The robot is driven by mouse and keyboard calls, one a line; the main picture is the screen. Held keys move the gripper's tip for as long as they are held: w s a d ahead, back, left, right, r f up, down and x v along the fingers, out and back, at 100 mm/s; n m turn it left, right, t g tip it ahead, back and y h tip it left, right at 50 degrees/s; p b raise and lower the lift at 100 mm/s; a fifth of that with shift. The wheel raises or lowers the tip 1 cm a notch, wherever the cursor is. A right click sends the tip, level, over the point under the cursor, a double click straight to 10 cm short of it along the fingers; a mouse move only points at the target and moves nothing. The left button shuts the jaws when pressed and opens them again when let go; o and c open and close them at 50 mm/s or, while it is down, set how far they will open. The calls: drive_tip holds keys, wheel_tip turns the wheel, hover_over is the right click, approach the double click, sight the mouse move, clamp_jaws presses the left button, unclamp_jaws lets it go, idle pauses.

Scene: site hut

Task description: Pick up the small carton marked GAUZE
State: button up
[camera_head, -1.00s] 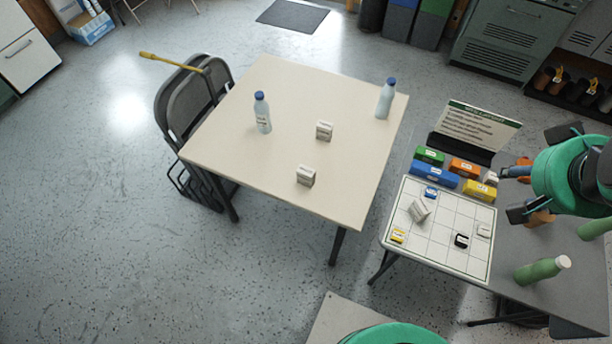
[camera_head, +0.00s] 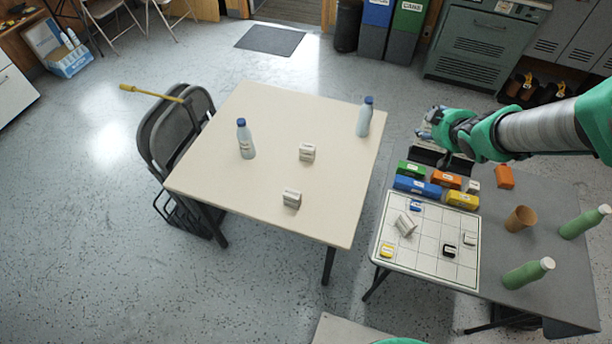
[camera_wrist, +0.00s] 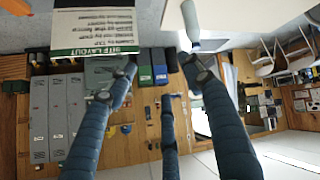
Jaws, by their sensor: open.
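Two small white cartons stand on the cream table: one near its middle (camera_head: 307,152) and one nearer its front (camera_head: 291,198). Another white carton (camera_head: 405,224) lies tilted on the white grid board. Their print is too small to read, so I cannot tell which is marked GAUZE. My gripper (camera_head: 430,124) is held out above the back of the grey table, to the right of the cream table and apart from all these cartons. In the wrist view its fingers (camera_wrist: 155,72) are spread with nothing between them. No carton shows clearly there.
The cream table (camera_head: 240,120) also holds two bottles (camera_head: 246,140) (camera_head: 364,118). The grid board (camera_head: 425,270) carries small items, with coloured boxes (camera_head: 418,187) behind it. A sign (camera_wrist: 95,25) fills the upper left wrist view.

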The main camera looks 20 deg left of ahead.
drive_tip(key=a+f+n+g+y, duration=0.1)
drive_tip(key=a+f+n+y, duration=0.2)
drive_tip(key=a+f, duration=0.45)
drive_tip(key=n+g+y+p, duration=0.2)
drive_tip(key=n+g+y, duration=0.3)
drive_tip(key=g+y, duration=0.3)
approach(301, 196)
drive_tip(key=d, duration=0.1)
drive_tip(key=shift+d+r, duration=0.1)
drive_tip(key=shift+r, duration=0.15)
drive_tip(key=shift+b+x, duration=0.85)
drive_tip(key=shift+x, duration=3.5)
drive_tip(key=shift+f, duration=0.1)
